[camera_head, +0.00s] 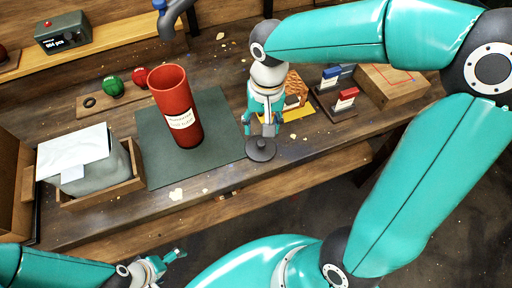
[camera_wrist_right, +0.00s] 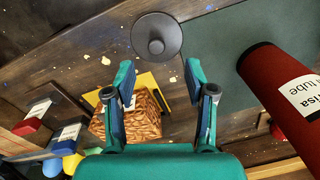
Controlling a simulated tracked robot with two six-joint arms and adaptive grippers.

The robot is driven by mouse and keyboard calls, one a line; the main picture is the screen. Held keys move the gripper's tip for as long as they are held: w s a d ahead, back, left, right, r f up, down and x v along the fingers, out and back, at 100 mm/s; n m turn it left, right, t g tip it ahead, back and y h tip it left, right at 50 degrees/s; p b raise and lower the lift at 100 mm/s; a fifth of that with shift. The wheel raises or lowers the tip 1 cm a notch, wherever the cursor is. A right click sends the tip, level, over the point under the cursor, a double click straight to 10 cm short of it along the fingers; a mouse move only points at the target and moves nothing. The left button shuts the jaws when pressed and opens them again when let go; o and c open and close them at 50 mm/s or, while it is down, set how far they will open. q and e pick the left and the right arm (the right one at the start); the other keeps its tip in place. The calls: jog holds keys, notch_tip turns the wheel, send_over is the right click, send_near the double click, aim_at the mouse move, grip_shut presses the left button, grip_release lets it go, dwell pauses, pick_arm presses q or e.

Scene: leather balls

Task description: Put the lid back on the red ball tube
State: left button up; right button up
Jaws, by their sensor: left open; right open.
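The red tube (camera_head: 175,105) stands upright on the dark green mat, its top open and a white label on its side. It also shows at the right of the right wrist view (camera_wrist_right: 275,95). The dark round lid (camera_head: 261,150) with a central knob lies on the table by the mat's right edge; it is at the top of the right wrist view (camera_wrist_right: 157,38). My right gripper (camera_head: 262,130) is open and empty just above the lid, its fingers (camera_wrist_right: 158,75) apart with the lid beyond their tips. My left gripper (camera_head: 178,256) is open and empty at the bottom left, away from the table.
A green ball (camera_head: 113,85) and a red ball (camera_head: 139,75) rest on a wooden board behind the tube. A wooden box (camera_head: 130,185) with a cloth stands left of the mat (camera_head: 215,135).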

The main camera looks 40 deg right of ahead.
aim_at(261, 142)
jog(key=shift+f, duration=1.45)
jog(key=shift+w+d+f+p, duration=0.1)
jog(key=shift+w+f+p, duration=0.1)
jog(key=shift+f, duration=1.1)
jog(key=shift+w+d+f+p, duration=0.1)
jog(key=shift+f+p, duration=0.05)
jog(key=shift+f, duration=1.15)
jog(key=c, duration=0.9)
